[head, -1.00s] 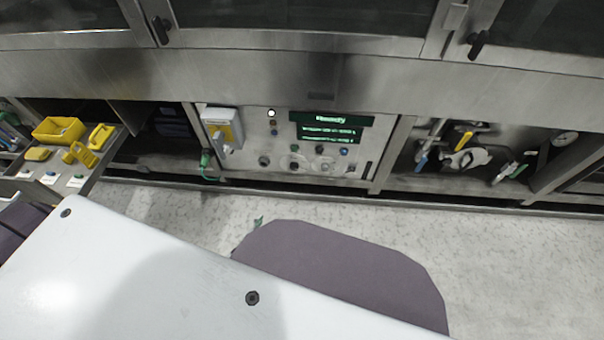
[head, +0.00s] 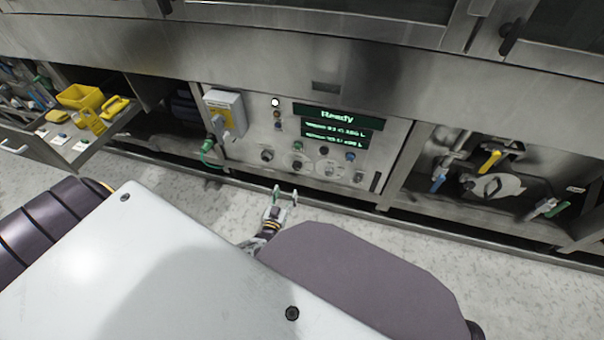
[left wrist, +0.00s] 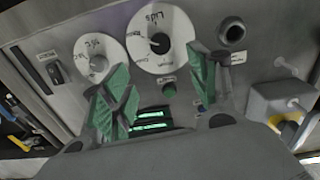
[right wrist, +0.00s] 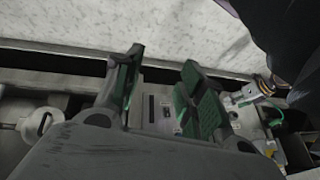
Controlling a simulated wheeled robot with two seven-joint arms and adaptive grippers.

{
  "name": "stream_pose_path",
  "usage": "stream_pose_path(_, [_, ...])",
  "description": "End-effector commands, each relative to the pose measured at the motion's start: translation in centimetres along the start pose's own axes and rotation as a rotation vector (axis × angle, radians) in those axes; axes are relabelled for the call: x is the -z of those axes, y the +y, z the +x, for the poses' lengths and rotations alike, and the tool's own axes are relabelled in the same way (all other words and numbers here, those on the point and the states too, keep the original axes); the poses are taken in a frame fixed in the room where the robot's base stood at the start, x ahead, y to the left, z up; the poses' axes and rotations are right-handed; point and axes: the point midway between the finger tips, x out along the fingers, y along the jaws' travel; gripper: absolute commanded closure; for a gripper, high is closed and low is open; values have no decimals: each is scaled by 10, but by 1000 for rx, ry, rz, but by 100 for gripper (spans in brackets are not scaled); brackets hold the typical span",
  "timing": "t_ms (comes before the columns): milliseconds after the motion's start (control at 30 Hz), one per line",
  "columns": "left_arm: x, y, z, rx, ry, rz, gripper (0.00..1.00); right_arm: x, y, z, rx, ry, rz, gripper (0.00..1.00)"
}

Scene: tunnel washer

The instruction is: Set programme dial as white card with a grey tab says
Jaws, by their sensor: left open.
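In the left wrist view the panel is upside down. There the larger dial (left wrist: 160,40) lies ahead between my fingers, and the smaller dial (left wrist: 98,60) is to its left. My left gripper (head: 284,194) is open and empty, apart from the panel, below the dials. My right gripper (right wrist: 163,92) is open and empty. Small white cards (head: 58,140) lie on the drawer at left; their tab colours are unclear.
A green display (head: 336,116) reads "Ready" above the dials. Buttons and knobs sit around them. Valves with coloured handles (head: 490,160) are at right.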

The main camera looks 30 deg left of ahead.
Motion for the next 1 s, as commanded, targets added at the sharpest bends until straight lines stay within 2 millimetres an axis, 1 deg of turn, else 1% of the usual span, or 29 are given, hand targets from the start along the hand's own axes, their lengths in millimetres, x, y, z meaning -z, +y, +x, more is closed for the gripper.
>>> stream_pose_path(200, [2, -2, 2, 10, 16, -3, 40, 2, -2, -4, 4, 3, -1, 60])
stream_pose_path(567, [2, -2, 4, 9, 16, -3, 40, 1, -2, -2, 4, 6, 0, 60])
stream_pose_path(767, [2, -2, 15, 8, 16, -2, 40, -2, -2, 6, 11, 16, 5, 60])
stream_pose_path(933, [2, -3, 32, 9, 17, -3, 40, -4, -2, 17, 23, 42, 14, 60])
stream_pose_path(1000, [2, -2, 40, 9, 17, -3, 40, -10, -2, 25, 28, 51, 21, 60])
